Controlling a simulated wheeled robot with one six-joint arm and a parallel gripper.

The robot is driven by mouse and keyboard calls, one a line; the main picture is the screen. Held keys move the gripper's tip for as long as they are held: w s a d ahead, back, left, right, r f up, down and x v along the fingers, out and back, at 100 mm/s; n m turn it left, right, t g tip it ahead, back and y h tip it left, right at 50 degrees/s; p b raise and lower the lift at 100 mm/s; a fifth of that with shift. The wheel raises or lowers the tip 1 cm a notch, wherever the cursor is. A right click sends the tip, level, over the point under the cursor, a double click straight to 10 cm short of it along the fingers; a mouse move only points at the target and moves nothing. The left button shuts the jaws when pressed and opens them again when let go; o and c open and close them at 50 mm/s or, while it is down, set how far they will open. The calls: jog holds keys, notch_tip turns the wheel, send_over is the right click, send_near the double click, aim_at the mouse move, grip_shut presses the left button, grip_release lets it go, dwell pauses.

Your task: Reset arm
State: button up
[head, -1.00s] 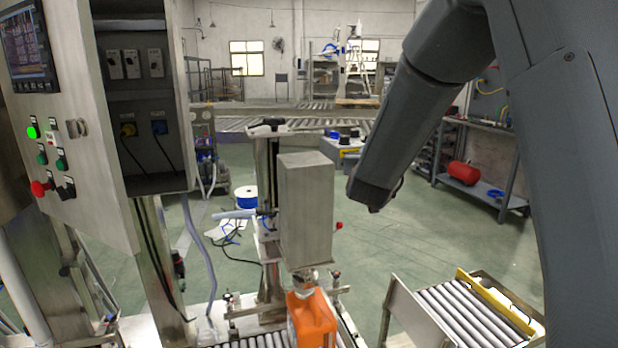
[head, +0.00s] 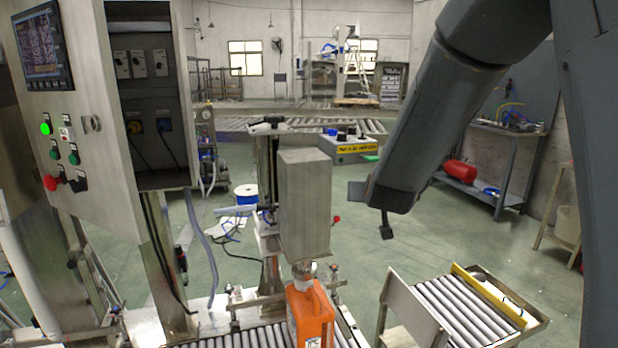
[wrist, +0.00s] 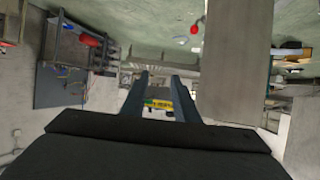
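My arm reaches down from the top right of the head view, over open floor to the right of a steel filling machine. My gripper (wrist: 161,82) shows in the wrist view as two dark fingers set apart. Between them is a gap with nothing held; a yellow and green thing shows far behind it. In the head view, small dark parts stick out past the end of my arm, and the finger gap is hard to make out there. An orange jug (head: 312,318) stands upright on rollers under the machine's box (head: 305,205), apart from my gripper.
A control cabinet (head: 85,130) with lit buttons stands at the left. A short roller conveyor (head: 462,310) with a yellow rail is at the lower right. A workbench (head: 480,150) with a red tank (head: 460,172) stands at the back right. Green floor is clear between them.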

jog(key=s+d+f+g, duration=0.1)
jog(key=s+f+g, duration=0.3)
jog(key=s, duration=0.7)
jog(key=s+d+f+g, duration=0.1)
jog(key=s+f+g, duration=0.3)
jog(key=s, duration=0.8)
jog(key=s+d+f+n+g+y, duration=0.1)
jog(key=s+f+g, duration=0.3)
jog(key=s, duration=0.7)
jog(key=shift+s+d+f+g, duration=0.3)
jog(key=shift+s+f, duration=0.1)
jog(key=shift+f, duration=0.35)
